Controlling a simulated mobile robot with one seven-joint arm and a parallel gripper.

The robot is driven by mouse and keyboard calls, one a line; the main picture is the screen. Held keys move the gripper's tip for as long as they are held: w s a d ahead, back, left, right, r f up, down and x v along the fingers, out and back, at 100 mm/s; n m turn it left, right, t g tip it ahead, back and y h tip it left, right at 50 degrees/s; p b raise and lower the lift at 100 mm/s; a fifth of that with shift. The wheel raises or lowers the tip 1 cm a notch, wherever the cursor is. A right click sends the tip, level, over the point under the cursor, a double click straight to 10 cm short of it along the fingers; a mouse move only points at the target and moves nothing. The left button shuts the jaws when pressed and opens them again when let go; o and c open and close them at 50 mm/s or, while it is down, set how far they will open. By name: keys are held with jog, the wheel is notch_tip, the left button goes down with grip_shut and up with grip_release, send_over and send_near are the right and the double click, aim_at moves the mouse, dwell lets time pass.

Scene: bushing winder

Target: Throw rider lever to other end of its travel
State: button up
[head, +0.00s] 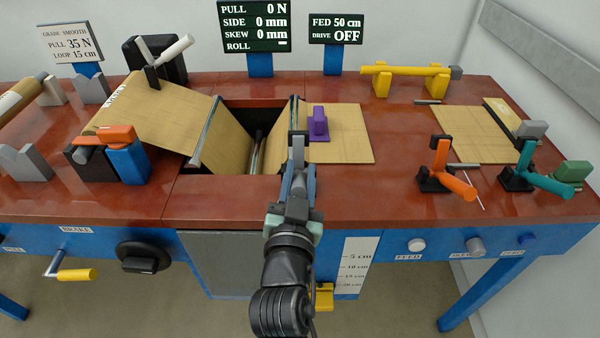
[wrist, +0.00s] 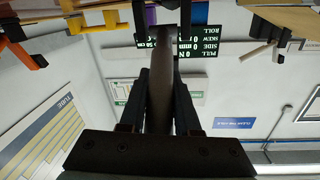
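I cannot tell for sure which handle is the rider lever. A pale grey handle (head: 175,49) on a black pivot arm stands at the back left, tilted up to the right; a grey handle also shows at the right of the upside-down wrist view (wrist: 258,55). My gripper (head: 298,142) points away over the right edge of the central opening, well right of and nearer than that handle. In the wrist view its two dark fingertips (wrist: 163,20) stand apart. A dark round bar (wrist: 161,85) lies between the fingers; whether they touch it is unclear.
An orange lever (head: 440,160) and a teal lever (head: 525,165) stand at the right. A purple block (head: 318,125) is just right of my gripper. The central opening (head: 232,105) holds a roller. Display boards (head: 254,25) stand at the back. An orange-topped blue block (head: 128,160) stands left.

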grip_shut()
dwell(1.0)
